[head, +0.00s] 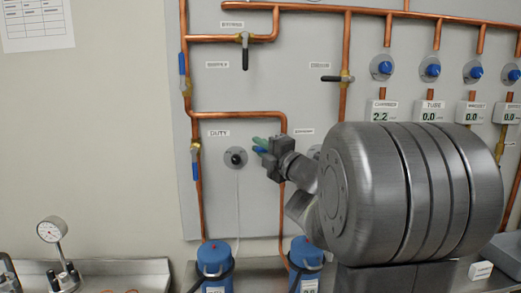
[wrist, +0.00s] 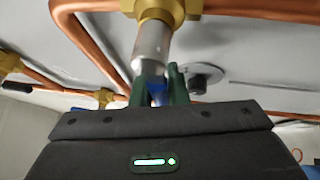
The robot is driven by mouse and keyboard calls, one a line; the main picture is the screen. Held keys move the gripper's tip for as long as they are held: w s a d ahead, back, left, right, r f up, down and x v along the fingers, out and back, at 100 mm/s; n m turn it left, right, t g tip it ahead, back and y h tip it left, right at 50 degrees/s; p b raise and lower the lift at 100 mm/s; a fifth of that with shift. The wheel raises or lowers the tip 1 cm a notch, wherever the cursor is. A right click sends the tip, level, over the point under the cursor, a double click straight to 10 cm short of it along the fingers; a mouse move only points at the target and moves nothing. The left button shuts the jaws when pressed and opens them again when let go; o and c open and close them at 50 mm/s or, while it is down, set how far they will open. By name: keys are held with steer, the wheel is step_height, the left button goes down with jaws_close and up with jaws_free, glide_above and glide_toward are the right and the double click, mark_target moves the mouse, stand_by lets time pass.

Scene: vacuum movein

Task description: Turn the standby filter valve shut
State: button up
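My gripper (head: 266,146) is at the panel, just right of the DUTY label, over the vertical copper pipe of the standby branch. In the wrist view, my gripper's green fingers (wrist: 159,88) lie on both sides of the blue sleeve of the standby valve handle (wrist: 157,86) and appear closed on it. The handle's bare steel part (wrist: 152,50) runs up to a brass valve body (wrist: 160,10) on a copper pipe. The handle's exact angle to the pipe is unclear.
The duty valve (head: 195,149) has its blue handle hanging down along the pipe. A black gauge port (head: 236,158) sits between the branches. Blue filter housings (head: 214,262) stand below. The bypass valve (head: 245,40) has a black handle pointing down. Copper pipes run close around my gripper.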

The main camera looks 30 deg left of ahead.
steer(key=o, duration=0.4)
steer(key=shift+d, duration=0.1)
steer(key=b+v, duration=0.1)
steer(key=v, duration=1.2)
steer(key=shift+s+d+b, duration=0.2)
steer(key=shift+d+b, duration=0.1)
steer(key=shift+b, duration=0.1)
steer(key=p+x, duration=0.2)
steer(key=x, duration=1.2)
steer(key=shift+f, duration=0.1)
